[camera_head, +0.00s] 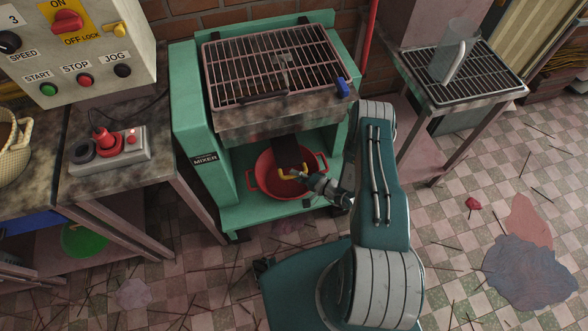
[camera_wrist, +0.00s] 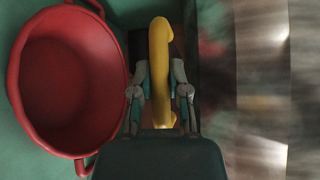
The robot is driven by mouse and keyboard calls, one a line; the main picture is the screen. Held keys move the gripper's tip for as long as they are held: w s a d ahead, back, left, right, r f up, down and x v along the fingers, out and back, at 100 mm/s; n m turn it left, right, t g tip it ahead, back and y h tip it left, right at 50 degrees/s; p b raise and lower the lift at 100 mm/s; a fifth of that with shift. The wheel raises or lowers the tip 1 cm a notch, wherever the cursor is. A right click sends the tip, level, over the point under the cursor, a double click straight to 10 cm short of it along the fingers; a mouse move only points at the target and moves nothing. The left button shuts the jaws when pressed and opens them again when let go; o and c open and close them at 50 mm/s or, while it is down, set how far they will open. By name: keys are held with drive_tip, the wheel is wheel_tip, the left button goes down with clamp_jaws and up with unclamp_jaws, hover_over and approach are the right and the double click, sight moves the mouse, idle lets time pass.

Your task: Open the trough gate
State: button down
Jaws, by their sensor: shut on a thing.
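The green mixer (camera_head: 186,130) stands against the brick wall, with its trough (camera_head: 275,120) under a wire grille (camera_head: 270,65). A dark plate, which looks like the trough gate (camera_head: 286,148), hangs below the trough front. It has a yellow handle (camera_head: 284,176) at its lower end. My gripper (camera_head: 308,177) reaches in from the right and is shut on the yellow handle. In the wrist view the yellow handle (camera_wrist: 160,45) lies between the two fingers of my gripper (camera_wrist: 160,78). How far the gate is open cannot be told.
A red basin (camera_head: 263,184) with side handles sits on the mixer's lower shelf, beneath the gate; the wrist view shows the basin (camera_wrist: 65,80) left of my fingers. A control panel (camera_head: 75,55) is at the left. A rack table (camera_head: 465,80) stands at the right.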

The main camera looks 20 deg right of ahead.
drive_tip(key=c, duration=0.6)
unclamp_jaws()
drive_tip(key=v, duration=1.2)
drive_tip(key=shift+w, duration=0.1)
